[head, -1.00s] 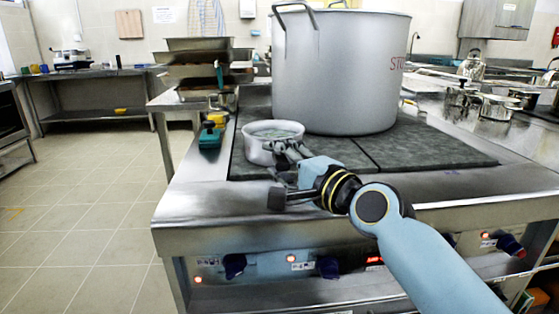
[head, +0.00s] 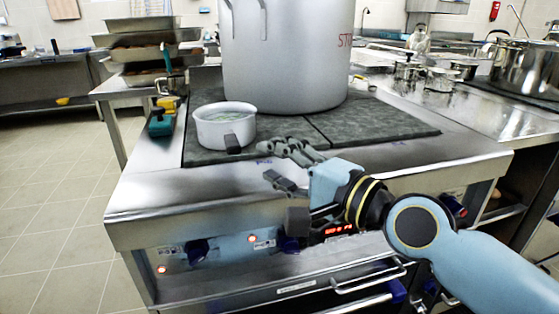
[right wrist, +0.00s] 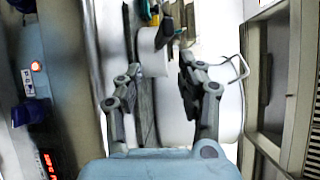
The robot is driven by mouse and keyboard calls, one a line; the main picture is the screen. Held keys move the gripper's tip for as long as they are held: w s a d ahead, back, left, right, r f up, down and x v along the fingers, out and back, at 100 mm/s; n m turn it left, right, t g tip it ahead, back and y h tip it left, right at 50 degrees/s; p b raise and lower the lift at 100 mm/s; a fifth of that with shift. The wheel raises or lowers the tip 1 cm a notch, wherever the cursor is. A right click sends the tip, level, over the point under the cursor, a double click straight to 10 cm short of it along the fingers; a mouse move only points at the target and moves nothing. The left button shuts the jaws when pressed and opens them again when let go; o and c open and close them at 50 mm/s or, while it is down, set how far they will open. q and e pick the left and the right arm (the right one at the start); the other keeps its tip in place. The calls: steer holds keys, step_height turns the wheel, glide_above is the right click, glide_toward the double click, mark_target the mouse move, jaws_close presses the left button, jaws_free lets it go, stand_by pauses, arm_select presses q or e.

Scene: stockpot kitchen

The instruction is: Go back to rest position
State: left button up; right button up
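My right gripper (head: 278,166) is open and empty in the head view, in front of the stove's front edge and to the right of a small white saucepan. In the right wrist view its two fingers (right wrist: 160,90) stand apart with nothing between them. My left gripper is in neither view.
A large stockpot (head: 290,60) stands on the stove top (head: 380,130) behind the saucepan. Teal and yellow items (head: 161,122) sit on the stove's left edge. Stacked trays (head: 145,50) stand at the back left. Metal pots (head: 525,68) stand on the right. Floor at the left is clear.

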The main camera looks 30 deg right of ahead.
steer(key=shift+s, duration=0.2)
stand_by(0.4)
